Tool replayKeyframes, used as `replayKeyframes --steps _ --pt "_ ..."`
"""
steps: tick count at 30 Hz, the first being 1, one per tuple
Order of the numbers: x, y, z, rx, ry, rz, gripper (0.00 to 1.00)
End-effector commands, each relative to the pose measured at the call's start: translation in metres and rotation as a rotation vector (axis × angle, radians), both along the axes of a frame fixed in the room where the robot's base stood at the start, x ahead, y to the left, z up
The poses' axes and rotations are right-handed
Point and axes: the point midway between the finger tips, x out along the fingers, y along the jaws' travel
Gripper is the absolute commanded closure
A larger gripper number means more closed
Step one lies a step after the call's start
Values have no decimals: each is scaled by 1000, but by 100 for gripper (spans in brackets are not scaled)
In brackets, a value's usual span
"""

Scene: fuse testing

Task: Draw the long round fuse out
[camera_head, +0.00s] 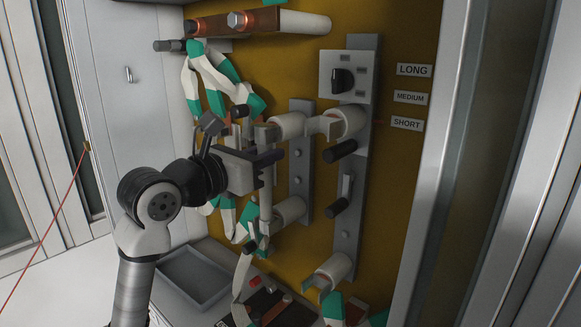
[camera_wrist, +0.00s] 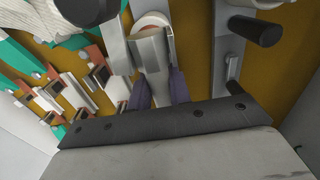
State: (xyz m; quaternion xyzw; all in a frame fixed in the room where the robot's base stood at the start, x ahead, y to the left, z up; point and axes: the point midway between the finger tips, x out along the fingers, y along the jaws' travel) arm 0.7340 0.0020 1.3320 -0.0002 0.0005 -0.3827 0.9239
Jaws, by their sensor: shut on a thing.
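The long round fuse (camera_head: 265,205) shows in the head view as a pale, upright piece, partly covered by my gripper. Its ends are beside the upper white round holder (camera_head: 288,125) and the lower white round holder (camera_head: 288,210) on a grey backing strip. I cannot tell whether the ends still touch the clips. My gripper (camera_head: 266,168) is shut on the fuse at about mid height. In the wrist view the two dark fingers of my gripper (camera_wrist: 159,90) stand either side of a pale grey piece (camera_wrist: 153,68), and a white round holder (camera_wrist: 151,24) is beyond it.
To the right, a second grey strip carries a switch box (camera_head: 344,78), an upper holder (camera_head: 347,121), dark handles (camera_head: 340,151) and a lower holder (camera_head: 334,270). Labels read LONG (camera_head: 413,70), MEDIUM and SHORT. White and green cables (camera_head: 215,80) hang at left. A grey tray (camera_head: 195,275) lies below.

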Motion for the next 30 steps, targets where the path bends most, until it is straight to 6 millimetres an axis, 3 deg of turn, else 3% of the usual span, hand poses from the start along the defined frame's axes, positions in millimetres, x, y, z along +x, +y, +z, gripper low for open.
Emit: replayKeyframes --steps 30 --pt "-6 6 0 1 -1 2 100"
